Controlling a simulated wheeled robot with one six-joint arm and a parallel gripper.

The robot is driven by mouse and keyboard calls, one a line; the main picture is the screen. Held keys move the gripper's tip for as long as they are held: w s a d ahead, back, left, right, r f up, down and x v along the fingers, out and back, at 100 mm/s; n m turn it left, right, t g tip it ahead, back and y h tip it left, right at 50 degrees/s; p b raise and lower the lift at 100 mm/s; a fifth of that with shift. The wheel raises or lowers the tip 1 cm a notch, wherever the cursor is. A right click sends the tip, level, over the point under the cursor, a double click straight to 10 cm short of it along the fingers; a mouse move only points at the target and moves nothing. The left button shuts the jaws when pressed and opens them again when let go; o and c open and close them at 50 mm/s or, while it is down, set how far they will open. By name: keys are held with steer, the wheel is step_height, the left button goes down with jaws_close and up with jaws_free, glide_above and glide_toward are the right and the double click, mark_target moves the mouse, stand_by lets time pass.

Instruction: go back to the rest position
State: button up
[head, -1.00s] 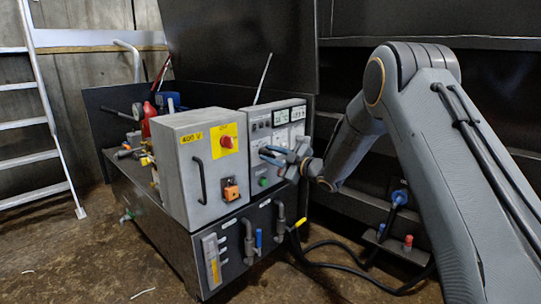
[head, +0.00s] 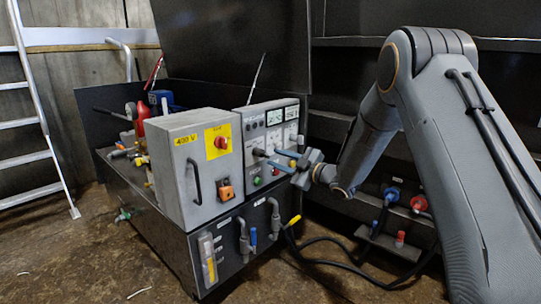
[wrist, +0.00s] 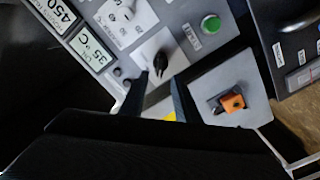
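My gripper (head: 274,159) is open and empty in front of the grey control panel (head: 248,118). A black knob (head: 259,152) on the panel lies just beyond the fingertips, with a visible gap. In the wrist view, my two dark fingers (wrist: 158,96) stand apart, and the black knob (wrist: 161,62) on its white plate shows beyond them. Nothing is between the fingers. My arm reaches in from the right of the head view.
A grey box with a red switch (head: 222,143) and an orange switch (head: 226,190) stands left of the panel. A green button (wrist: 211,23) is near the knob. A dark wall with blue (head: 392,194) and red (head: 419,204) connectors is behind my arm. A ladder (head: 40,122) leans left.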

steer(key=shift+s+d, duration=0.35)
steer(key=shift+d, duration=0.05)
steer(key=s+a+f+m+g+h, duration=0.1)
steer(key=s+a+f+m+h, duration=0.2)
steer(key=s, duration=0.5)
steer(key=s+a+m+g+h, duration=0.1)
steer(key=s+a+m+h, duration=0.2)
steer(key=s+m+h, duration=0.3)
steer(key=s+d+f+m+g+h, duration=0.2)
steer(key=s+d+g, duration=0.15)
steer(key=s, duration=1.55)
steer(key=s+d+f+m+g+h, duration=0.1)
steer(key=s+d+f+g+h, duration=0.3)
steer(key=s, duration=1.5)
steer(key=d+r+m+p, duration=0.2)
steer(key=d+r+p, duration=0.4)
steer(key=r+p, duration=0.3)
steer(key=d+r+m+g+p, duration=0.1)
steer(key=d+r+m+p, duration=0.2)
steer(key=d+r+p, duration=0.4)
steer(key=d+r+m+p, duration=0.2)
steer(key=d+r+p, duration=0.5)
steer(key=r+p, duration=0.5)
steer(key=shift+s+d+r+m+y, duration=0.15)
steer(key=shift+s+r+m+y, duration=0.25)
steer(key=shift+r, duration=0.1)
